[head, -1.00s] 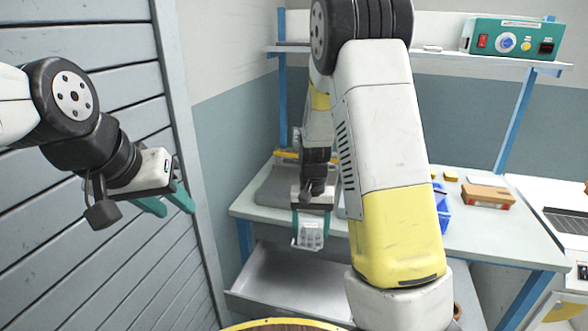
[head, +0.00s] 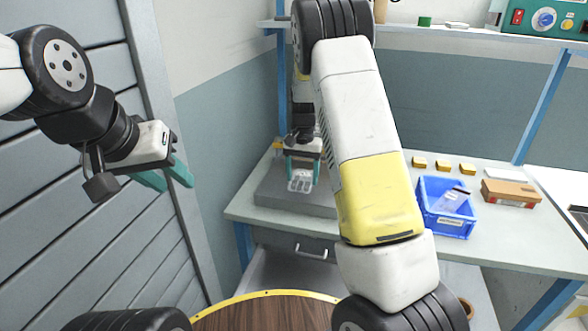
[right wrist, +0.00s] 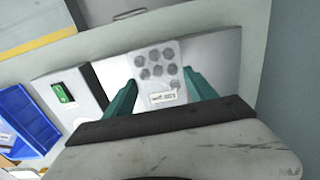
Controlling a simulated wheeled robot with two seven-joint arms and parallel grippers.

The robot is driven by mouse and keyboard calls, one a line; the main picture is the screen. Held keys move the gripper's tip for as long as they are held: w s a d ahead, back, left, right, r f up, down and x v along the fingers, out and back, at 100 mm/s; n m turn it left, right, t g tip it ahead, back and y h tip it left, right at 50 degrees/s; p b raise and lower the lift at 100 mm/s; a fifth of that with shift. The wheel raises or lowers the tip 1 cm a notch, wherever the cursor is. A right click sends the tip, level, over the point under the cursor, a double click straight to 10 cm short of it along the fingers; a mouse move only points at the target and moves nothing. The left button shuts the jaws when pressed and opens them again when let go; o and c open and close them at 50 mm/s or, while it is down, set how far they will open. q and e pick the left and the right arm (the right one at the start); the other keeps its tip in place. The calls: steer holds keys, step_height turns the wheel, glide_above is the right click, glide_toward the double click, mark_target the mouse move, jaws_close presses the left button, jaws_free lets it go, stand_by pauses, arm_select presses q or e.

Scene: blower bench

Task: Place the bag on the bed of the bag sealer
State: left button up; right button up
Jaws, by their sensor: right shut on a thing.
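The bag is a small clear pouch with several grey round pieces and a white label. In the right wrist view the bag (right wrist: 157,68) is between the fingers of my right gripper (right wrist: 160,92), which is shut on it. In the head view the bag (head: 300,182) hangs below my right gripper (head: 303,160), over the grey bag sealer (head: 285,202). My left gripper (head: 165,178) is open and empty, far from the bench.
A blue bin (head: 446,222) with packets inside stands on the bench, with a brown box (head: 511,193) right of it. Several small yellow blocks (head: 443,165) lie behind the bin. A teal device (head: 545,18) sits on the shelf. My right arm hides the bench middle.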

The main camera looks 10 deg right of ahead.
mark_target(301, 177)
steer(key=w, duration=0.4)
steer(key=shift+w+d+f, duration=0.25)
steer(key=shift+w, duration=0.15)
steer(key=shift+s+f, duration=0.1)
steer(key=shift+f, duration=1.6)
steer(key=shift+f, duration=0.15)
steer(key=o, duration=1.5)
steer(key=shift+c, duration=0.2)
